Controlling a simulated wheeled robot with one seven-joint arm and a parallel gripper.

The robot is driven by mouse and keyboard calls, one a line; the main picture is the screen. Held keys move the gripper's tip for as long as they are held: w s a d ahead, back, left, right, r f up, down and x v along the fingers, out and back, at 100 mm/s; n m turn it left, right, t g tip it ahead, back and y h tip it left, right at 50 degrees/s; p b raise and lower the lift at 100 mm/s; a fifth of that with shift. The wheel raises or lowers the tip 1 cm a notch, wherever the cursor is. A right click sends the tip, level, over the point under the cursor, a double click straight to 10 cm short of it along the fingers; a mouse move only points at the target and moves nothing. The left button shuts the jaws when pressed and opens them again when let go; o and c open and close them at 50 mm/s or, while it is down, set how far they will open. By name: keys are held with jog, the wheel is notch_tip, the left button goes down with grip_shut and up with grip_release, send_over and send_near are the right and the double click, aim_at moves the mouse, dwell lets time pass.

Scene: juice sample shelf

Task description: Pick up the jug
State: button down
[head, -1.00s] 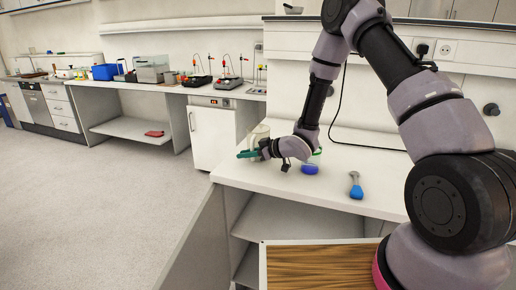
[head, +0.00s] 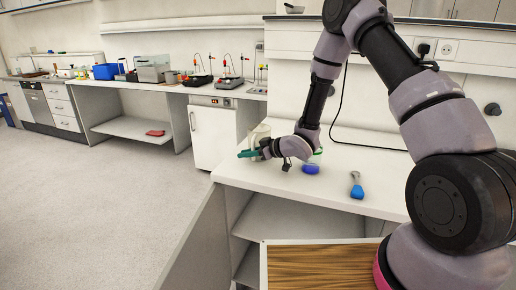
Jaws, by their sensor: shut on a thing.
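The jug (head: 260,131) is a pale, cream-coloured vessel at the left end of the white counter. It is partly hidden behind my gripper. My gripper (head: 248,153), with teal fingers, reaches left at the jug's lower part and is shut on it. The jug looks upright. Whether its base touches the counter is hidden by the gripper.
A smaller blue flask (head: 357,186) stands farther right on the white counter (head: 275,182). The counter's left edge is close to the jug.

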jog(key=shift+r, duration=0.15)
notch_tip(320, 180, up, 10)
dwell(0.4)
